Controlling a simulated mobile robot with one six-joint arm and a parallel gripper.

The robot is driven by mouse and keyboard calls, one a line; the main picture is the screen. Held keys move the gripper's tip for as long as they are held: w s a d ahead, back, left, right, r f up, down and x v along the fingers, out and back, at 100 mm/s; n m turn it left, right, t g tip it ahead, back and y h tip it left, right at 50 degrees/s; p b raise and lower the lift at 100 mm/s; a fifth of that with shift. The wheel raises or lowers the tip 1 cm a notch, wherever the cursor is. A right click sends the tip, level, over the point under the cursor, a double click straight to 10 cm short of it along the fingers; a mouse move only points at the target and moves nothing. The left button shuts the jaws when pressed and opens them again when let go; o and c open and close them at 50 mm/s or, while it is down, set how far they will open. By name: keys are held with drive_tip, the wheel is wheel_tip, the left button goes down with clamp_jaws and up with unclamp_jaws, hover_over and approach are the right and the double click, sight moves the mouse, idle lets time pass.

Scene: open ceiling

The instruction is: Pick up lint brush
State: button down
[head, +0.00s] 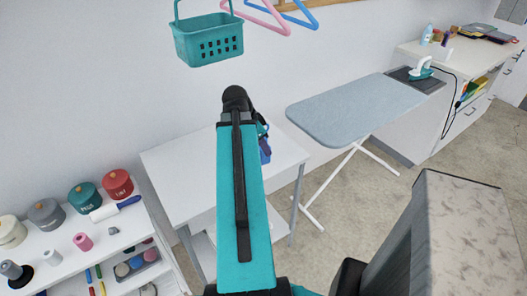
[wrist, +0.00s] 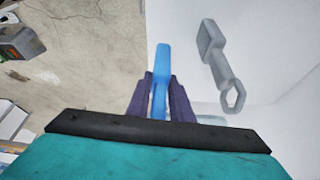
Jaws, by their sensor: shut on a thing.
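My gripper (wrist: 160,98) has dark purple fingers and is shut on a slim blue thing, which looks like the lint brush (wrist: 162,62). Its upper part stands out past the fingertips in the wrist view, and the rest is hidden between the fingers. In the head view my arm hides most of the gripper. A bit of blue (head: 265,152) shows beside the arm, over the white table (head: 175,160).
A grey shape with a ring end (wrist: 220,62) shows beside the gripper; I cannot tell what it is. A shelf with several spools and a blue-handled roller (head: 115,209) stands left. An ironing board (head: 350,105) stands right. A teal basket (head: 208,42) hangs above.

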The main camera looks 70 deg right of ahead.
drive_tip(key=shift+a+f+b, duration=0.15)
drive_tip(key=shift+a+b, duration=0.45)
drive_tip(key=shift+b, duration=1.5)
drive_tip(key=shift+a+b, duration=0.1)
drive_tip(key=shift+b, duration=0.3)
drive_tip(key=shift+a+b, duration=0.2)
drive_tip(key=shift+b, duration=0.3)
drive_tip(key=shift+s+a+r+b, duration=0.1)
drive_tip(key=shift+a+r+b, duration=0.15)
drive_tip(key=shift+b, duration=0.15)
